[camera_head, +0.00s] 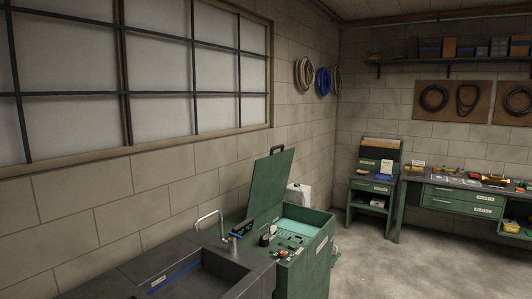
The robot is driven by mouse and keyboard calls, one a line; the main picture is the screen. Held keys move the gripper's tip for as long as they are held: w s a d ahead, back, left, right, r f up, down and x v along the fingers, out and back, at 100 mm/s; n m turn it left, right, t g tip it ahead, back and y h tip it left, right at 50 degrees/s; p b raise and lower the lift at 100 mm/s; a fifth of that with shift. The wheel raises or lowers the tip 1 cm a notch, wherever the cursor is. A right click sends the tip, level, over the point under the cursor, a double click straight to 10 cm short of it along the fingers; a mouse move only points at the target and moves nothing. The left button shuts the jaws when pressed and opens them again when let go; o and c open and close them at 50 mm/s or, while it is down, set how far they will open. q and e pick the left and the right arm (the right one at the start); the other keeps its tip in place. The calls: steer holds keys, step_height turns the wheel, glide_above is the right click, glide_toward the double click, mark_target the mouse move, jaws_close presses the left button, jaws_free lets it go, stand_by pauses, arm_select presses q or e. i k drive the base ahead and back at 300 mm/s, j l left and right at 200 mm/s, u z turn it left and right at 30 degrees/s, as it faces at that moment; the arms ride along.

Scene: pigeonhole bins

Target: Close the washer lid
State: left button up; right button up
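The green washer (318,253) stands against the left wall, at the lower middle of the view. Its green lid (269,187) is raised, nearly upright and leaning a little back toward the wall. A dark handle (277,150) sits at the lid's upper edge. The open top shows a pale, teal-tinted interior (296,227). Several small dark and orange items (282,251) sit on the washer's near top; they are too small to name surely. Neither of my grippers is in view.
A dark sink counter (245,257) with a metal faucet (210,219) adjoins the washer's near side. A green cabinet (372,197) and a green workbench (455,198) stand at the far right. The concrete floor (390,265) right of the washer is clear.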

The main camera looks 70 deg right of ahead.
mark_target(271, 173)
steer(key=z, duration=3.25)
steer(key=i+z, duration=0.15)
steer(key=i, duration=4.4)
steer(key=i+u, duration=0.1)
steer(key=i, duration=0.7)
steer(key=i+l+u, duration=0.1)
steer(key=i, duration=0.7)
steer(key=i+u, duration=0.45)
steer(key=i, duration=0.25)
steer(key=i+l+u, duration=0.25)
steer(key=i+u, duration=0.2)
steer(key=i, duration=0.2)
